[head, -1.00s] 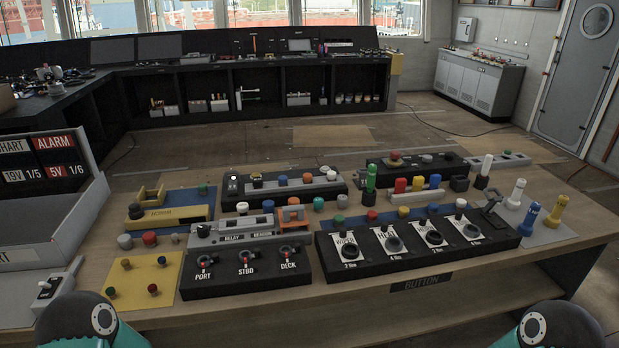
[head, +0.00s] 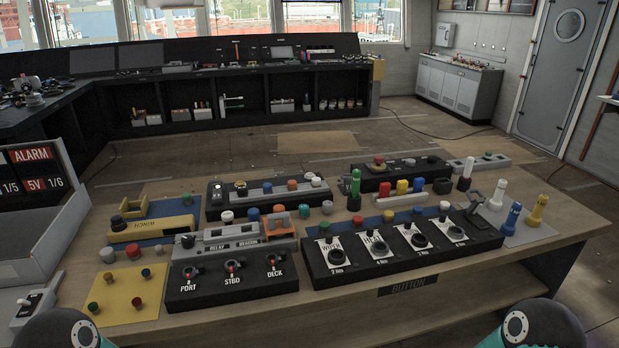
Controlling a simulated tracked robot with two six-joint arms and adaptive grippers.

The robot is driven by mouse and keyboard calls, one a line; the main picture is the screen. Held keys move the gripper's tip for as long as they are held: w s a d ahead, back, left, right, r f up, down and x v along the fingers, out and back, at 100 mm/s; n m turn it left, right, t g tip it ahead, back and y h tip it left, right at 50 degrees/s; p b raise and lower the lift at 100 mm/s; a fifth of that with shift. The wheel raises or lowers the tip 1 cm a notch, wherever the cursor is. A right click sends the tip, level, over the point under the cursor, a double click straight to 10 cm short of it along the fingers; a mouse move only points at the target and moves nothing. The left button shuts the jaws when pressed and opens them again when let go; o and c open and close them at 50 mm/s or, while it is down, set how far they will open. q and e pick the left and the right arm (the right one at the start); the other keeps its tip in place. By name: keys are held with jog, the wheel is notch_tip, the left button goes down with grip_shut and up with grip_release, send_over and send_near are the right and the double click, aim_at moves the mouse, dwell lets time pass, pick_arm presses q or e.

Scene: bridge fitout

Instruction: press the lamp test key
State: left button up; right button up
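No label that I can read says lamp test, so I cannot tell which key it is. The bench (head: 330,308) carries several control panels. A black panel with three switches (head: 232,290) reads PORT, STBD, DECK. A black panel with several round knobs on white labels (head: 400,262) is to the right. A long black and grey panel with coloured buttons (head: 268,197) lies further back. Only rounded parts of my arms show at the bottom corners. Neither gripper is in view.
A yellow plate with several buttons (head: 125,309) and a grey switch box (head: 35,305) are at the left, near an ALARM display (head: 35,168). Loose coloured buttons and upright handles (head: 537,209) crowd the bench. Its front strip is clear. Open floor (head: 230,149) lies behind.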

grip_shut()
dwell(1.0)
